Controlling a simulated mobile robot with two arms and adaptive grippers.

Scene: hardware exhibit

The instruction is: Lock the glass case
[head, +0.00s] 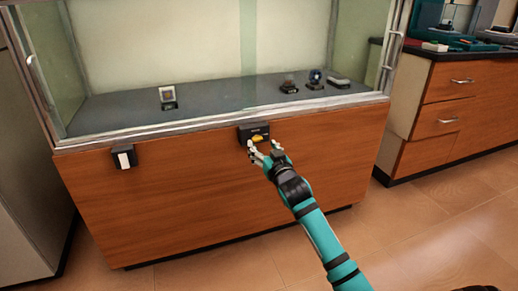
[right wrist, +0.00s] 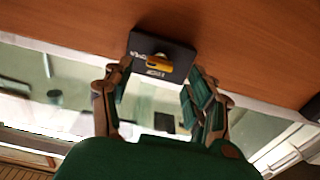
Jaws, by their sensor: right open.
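The glass case (head: 200,50) stands on a wooden cabinet base, with its glass front closed across the frame as far as I can see. A small black lock box (head: 246,131) with a yellow knob (head: 257,138) is fixed at the middle of the base's top edge. The right wrist view shows the lock box (right wrist: 142,44) and its yellow knob (right wrist: 158,62) close up, with the knob lying roughly crosswise. My right gripper (head: 263,147) is open, its fingers spread either side of the knob, just in front of the box. My left gripper is out of view.
A second black box with a white plate (head: 124,158) is on the base at left. Several small exhibits (head: 168,98) stand inside the case. A drawer cabinet (head: 445,105) is at right. The floor (head: 420,220) in front is clear.

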